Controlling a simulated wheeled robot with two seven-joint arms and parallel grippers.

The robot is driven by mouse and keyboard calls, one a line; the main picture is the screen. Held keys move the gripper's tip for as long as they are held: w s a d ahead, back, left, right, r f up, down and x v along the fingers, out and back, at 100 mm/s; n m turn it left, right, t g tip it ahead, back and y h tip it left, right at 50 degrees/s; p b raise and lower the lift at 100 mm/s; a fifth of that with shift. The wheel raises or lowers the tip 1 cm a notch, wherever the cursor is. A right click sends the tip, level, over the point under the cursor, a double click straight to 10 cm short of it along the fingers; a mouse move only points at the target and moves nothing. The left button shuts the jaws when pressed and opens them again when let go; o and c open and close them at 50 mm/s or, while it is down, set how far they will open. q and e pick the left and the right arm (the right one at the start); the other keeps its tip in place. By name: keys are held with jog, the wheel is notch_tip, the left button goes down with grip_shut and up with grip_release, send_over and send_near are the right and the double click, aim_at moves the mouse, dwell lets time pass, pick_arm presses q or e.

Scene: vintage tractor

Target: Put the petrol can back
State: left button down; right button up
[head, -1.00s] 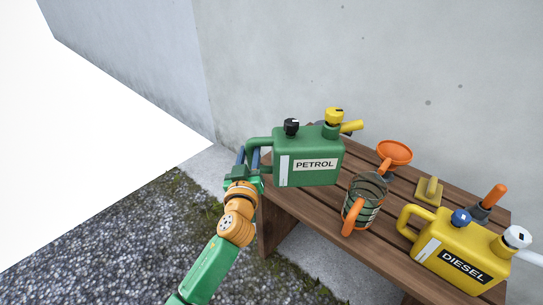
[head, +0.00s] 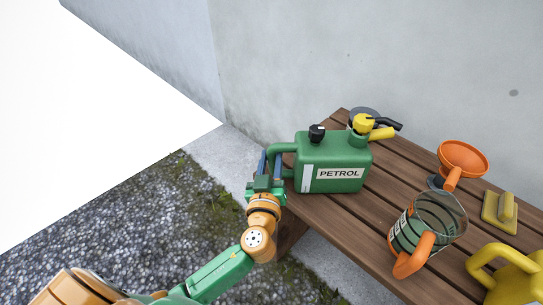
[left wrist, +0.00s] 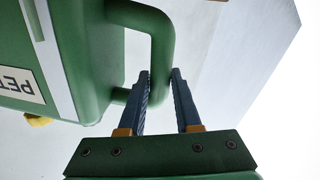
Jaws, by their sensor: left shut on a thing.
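The green petrol can (head: 330,168), labelled PETROL, is upright over the left end of the wooden bench (head: 340,219). It has a black cap and a yellow cap with a yellow spout. I cannot tell whether its base touches the slats. My left gripper (head: 271,166) is shut on the can's handle at its left side. In the left wrist view the fingers (left wrist: 160,82) are at the green handle (left wrist: 163,40), with the can body (left wrist: 70,55) to the left. My right gripper is not in view.
A glass jug (head: 429,222) with an orange handle, an orange funnel (head: 463,158) and a yellow brush-like block (head: 499,212) stand to the right. A yellow can (head: 513,279) is cut off at lower right. A grey round thing with a black handle (head: 386,122) is partly hidden behind the petrol can. A wall (head: 380,60) rises behind.

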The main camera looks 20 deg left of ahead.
pick_arm(q)
jog(key=shift+d+r, duration=0.1)
jog(key=shift+r, duration=0.05)
jog(key=c, duration=0.6)
grip_release()
jog(key=shift+f, duration=0.2)
jog(key=shift+s, duration=0.1)
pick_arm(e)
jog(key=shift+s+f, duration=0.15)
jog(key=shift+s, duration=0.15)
